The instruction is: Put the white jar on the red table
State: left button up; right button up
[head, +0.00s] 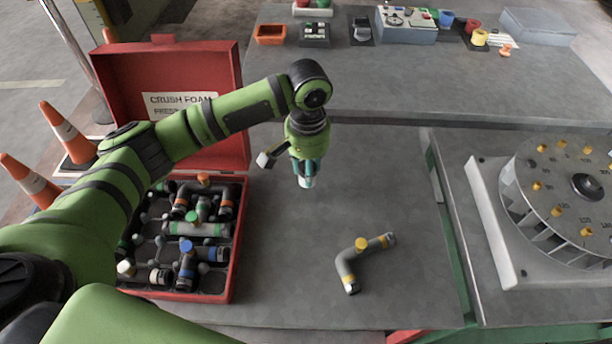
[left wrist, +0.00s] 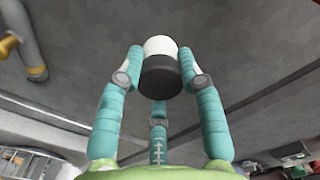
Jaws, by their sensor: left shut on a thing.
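My left gripper (head: 305,172) is above the grey table, right of the open red case. In the left wrist view, the gripper's teal fingers (left wrist: 160,82) are closed around a small round jar (left wrist: 160,47), white at one end and dark grey at the end toward the palm. In the head view the jar is mostly hidden by the fingers. It cannot be told whether it touches the surface. No red table shows clearly; only a small red strip (head: 405,337) shows at the bottom edge of the head view. My right gripper is not in view.
A red case (head: 238,225) with pipe fittings stands open at left. A bent grey pipe (head: 347,268) lies on the grey table (head: 400,180). A numbered wheel (head: 520,190) stands at right. Bins and devices line the back table (head: 400,85). Cones (head: 70,135) stand far left.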

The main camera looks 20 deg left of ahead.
pick_arm(q)
jog(key=shift+w+a+f, duration=0.15)
jog(key=shift+w+f, duration=0.05)
jog(key=shift+f, duration=1.95)
jog(key=shift+f+p, duration=0.1)
jog(key=shift+p, duration=0.25)
jog(key=o, duration=1.2)
jog(key=shift+c, duration=0.2)
notch_tip(320, 180, up, 12)
jog(key=shift+r+b, duration=0.15)
jog(key=shift+b, duration=0.5)
